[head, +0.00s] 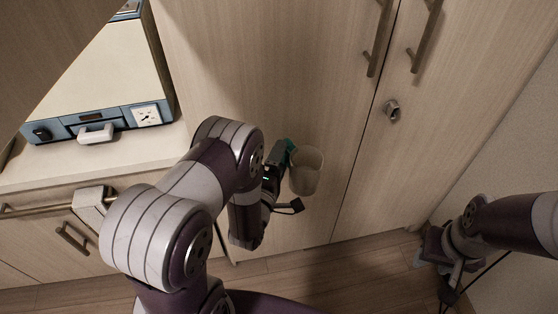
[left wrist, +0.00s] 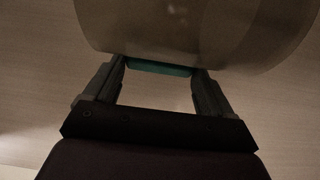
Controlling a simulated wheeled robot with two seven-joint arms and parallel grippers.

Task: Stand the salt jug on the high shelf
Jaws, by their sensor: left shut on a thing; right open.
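The salt jug, a pale beige cup-like vessel (head: 306,172) with a teal handle (head: 290,146), is held in the air in front of the wooden cabinet doors. My left gripper (head: 282,152) is shut on the handle. In the left wrist view the jug's body (left wrist: 190,28) fills the top, and the teal handle (left wrist: 158,68) sits between the fingertips of my left gripper (left wrist: 160,74). My right gripper (head: 447,285) is low at the right, away from the jug, and open. I cannot make out the high shelf in these views.
Tall cabinet doors (head: 270,60) with bar handles (head: 425,35) and a round lock (head: 391,110) stand shut behind the jug. A blue-edged appliance (head: 95,120) sits on the counter (head: 40,170) at left. Drawers are below it. Open wooden floor (head: 320,265) lies at the bottom.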

